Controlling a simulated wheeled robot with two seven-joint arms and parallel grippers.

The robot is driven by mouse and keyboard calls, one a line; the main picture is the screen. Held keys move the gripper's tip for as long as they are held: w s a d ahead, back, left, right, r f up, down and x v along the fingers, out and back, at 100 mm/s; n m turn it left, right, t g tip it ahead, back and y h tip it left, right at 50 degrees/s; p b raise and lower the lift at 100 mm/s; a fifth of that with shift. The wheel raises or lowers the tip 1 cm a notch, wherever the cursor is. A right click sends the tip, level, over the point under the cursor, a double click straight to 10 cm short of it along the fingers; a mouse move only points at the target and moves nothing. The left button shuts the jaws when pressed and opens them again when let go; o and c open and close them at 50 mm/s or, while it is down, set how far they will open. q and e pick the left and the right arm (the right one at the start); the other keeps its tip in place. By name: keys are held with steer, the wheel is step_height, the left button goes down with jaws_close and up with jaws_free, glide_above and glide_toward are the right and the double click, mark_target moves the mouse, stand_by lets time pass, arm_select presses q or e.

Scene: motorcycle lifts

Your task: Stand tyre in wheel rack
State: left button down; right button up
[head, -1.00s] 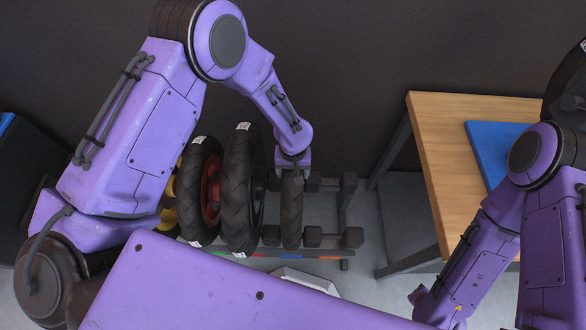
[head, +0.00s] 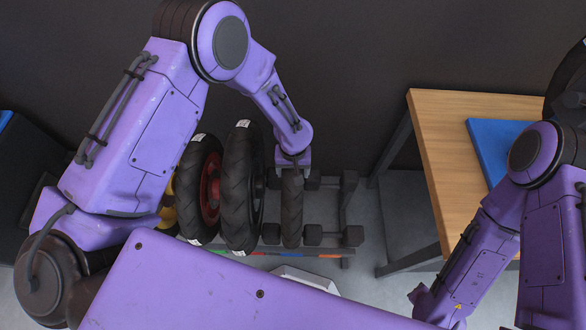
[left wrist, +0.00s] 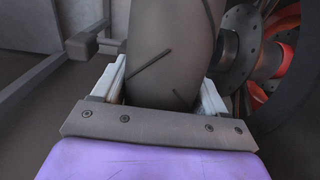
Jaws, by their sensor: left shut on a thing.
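A dark tyre (head: 292,212) stands upright in the wheel rack (head: 328,252), to the right of two other standing wheels. My left gripper (head: 293,168) is shut on the top of this tyre, pointing down at it. In the left wrist view the tyre (left wrist: 170,45) sits between the two pale fingers (left wrist: 165,85), one on each side. The tyre's lower edge lies among the rack's rollers, and I cannot tell whether it bears on them. My right arm shows at the right, but its gripper is out of view.
A black wheel (head: 240,190) and a red-rimmed wheel (head: 208,190) stand close on the left. A wooden table (head: 440,150) with a blue mat (head: 490,145) is at the right. Floor between rack and table is clear.

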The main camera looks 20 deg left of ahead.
arm_select(q)
steer(key=shift+f, duration=0.1)
stand_by(0.3)
jaws_free()
step_height(320, 180, up, 10)
steer(key=shift+r, duration=0.25)
